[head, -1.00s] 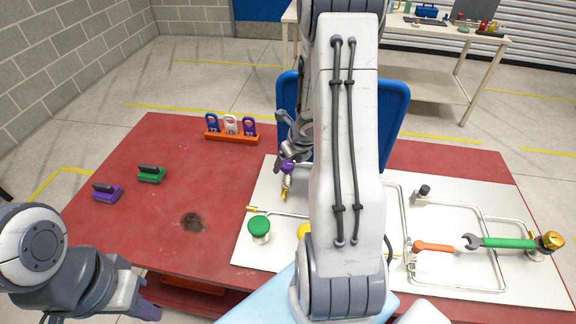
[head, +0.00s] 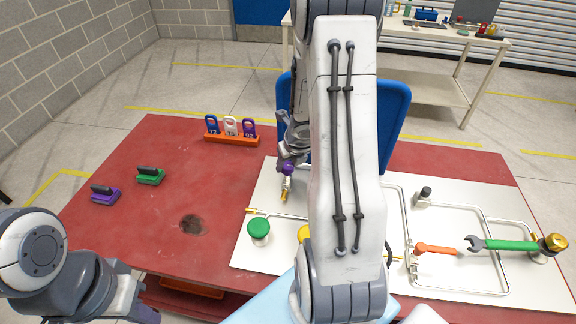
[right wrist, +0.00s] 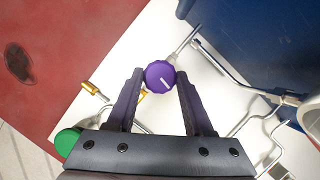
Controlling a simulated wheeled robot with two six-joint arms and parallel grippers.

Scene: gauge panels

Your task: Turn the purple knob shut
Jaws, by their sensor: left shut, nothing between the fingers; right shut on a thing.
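The purple knob (head: 287,169) sits on a pipe fitting near the back left of the pale panel (head: 262,187). In the right wrist view the purple knob (right wrist: 160,76) is round and faceted, with a short white mark slanting down to the right. My right gripper (head: 288,160) reaches it from above; in its wrist view the fingertips (right wrist: 159,80) are shut on the knob's two sides. My left gripper (head: 146,313) is shut and empty, low at the front left, partly cut off by the frame's bottom edge.
An orange lever (head: 436,249) and a green wrench (head: 510,244) lie to the right. Padlocks on an orange rack (head: 232,138) stand behind.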

